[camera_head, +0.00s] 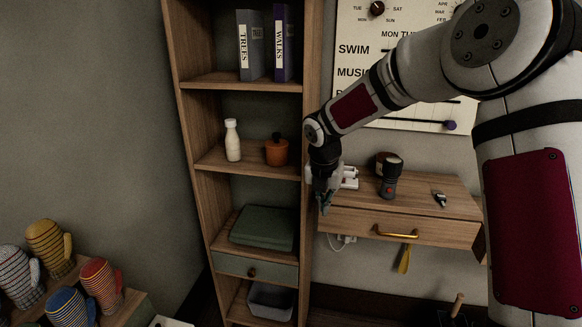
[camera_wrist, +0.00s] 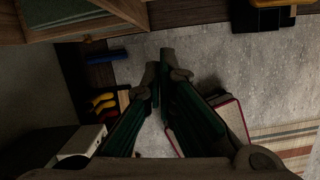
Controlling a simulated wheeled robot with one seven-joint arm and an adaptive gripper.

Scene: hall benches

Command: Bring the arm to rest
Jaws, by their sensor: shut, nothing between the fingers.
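My arm reaches in from the right in the head view, bent at the elbow, with its wrist hanging down. My gripper (camera_head: 325,205) points downward between the tall wooden shelf (camera_head: 312,90) and the small wall desk (camera_head: 430,225), in front of the desk's left end. In the wrist view its two dark green fingers (camera_wrist: 164,68) come together at the tips, shut with nothing between them. I cannot tell whether the gripper touches the shelf or desk edge.
The desk holds a flashlight (camera_head: 389,178), a small metal item (camera_head: 440,199) and a white object (camera_head: 349,178) partly behind my gripper. The shelf holds a white bottle (camera_head: 232,141), an orange pot (camera_head: 277,151), binders (camera_head: 251,48) and a green folded item (camera_head: 264,228). Mittens (camera_head: 48,246) stand lower left.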

